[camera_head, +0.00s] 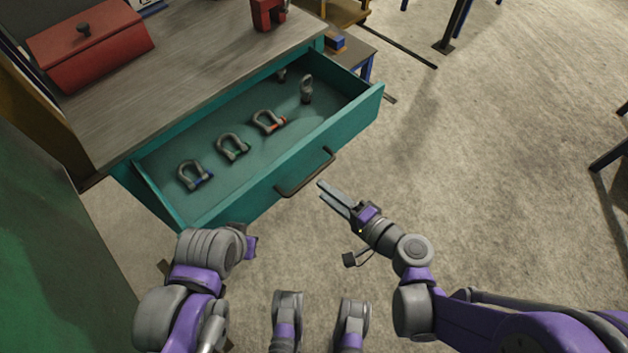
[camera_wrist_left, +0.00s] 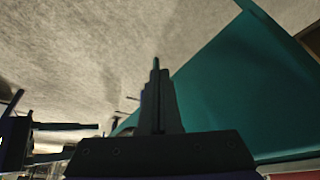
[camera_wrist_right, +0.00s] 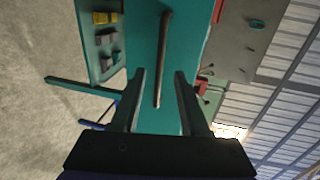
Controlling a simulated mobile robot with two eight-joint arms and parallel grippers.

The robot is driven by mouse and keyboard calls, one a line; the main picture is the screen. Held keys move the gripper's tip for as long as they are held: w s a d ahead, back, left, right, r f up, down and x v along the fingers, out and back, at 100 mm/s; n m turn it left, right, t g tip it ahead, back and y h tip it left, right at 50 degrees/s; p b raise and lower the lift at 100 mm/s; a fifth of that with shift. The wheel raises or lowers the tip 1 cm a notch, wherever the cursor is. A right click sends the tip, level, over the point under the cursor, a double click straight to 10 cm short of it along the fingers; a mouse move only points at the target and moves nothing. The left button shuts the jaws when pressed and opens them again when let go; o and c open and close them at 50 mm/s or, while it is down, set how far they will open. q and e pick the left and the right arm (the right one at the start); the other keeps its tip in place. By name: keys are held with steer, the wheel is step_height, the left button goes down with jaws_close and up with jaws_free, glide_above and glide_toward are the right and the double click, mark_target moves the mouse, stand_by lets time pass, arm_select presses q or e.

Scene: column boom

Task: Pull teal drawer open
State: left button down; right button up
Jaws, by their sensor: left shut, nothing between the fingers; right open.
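The teal drawer (camera_head: 290,175) stands pulled out of the grey-topped bench in the head view, with several shackles lying inside. Its dark bar handle (camera_head: 306,174) is on the front panel; it also shows in the right wrist view (camera_wrist_right: 164,60), between and beyond the fingers. My right gripper (camera_head: 328,191) is open and empty, just in front of the handle and apart from it. Its open fingers show in the right wrist view (camera_wrist_right: 158,100). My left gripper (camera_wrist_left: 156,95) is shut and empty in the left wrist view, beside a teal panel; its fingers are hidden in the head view.
A red box (camera_head: 90,45) and a red clamp-like object (camera_head: 268,14) are on the bench top (camera_head: 190,70). A green surface (camera_head: 50,250) lies at the left. The concrete floor (camera_head: 500,150) to the right is mostly clear.

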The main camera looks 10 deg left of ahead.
arm_select(q)
steer(key=shift+r, duration=0.25)
arm_select(e)
steer(key=v, duration=0.4)
steer(key=s+d+f+n+g+h, duration=0.2)
steer(key=s+d+n+g+h, duration=0.15)
steer(key=s+d+h, duration=0.35)
steer(key=s+d+f+n+g+h, duration=0.1)
steer(key=s+d+n+g+h, duration=0.25)
steer(key=d, duration=0.55)
arm_select(q)
step_height(320, 180, up, 18)
steer(key=w+p, duration=0.2)
steer(key=p, duration=1.4)
steer(key=shift+f+t, duration=0.15)
steer(key=shift+t, duration=0.25)
arm_select(e)
steer(key=w+r+t+h, duration=0.1)
steer(key=w+r+t, duration=0.1)
steer(key=r, duration=1.5)
steer(key=shift+w+d+r+n+t+h, duration=0.15)
steer(key=shift+w+r+n+t+h, duration=0.15)
steer(key=shift+w+t+h, duration=0.15)
arm_select(q)
steer(key=shift+s, duration=0.15)
arm_select(e)
steer(key=shift+s, duration=0.1)
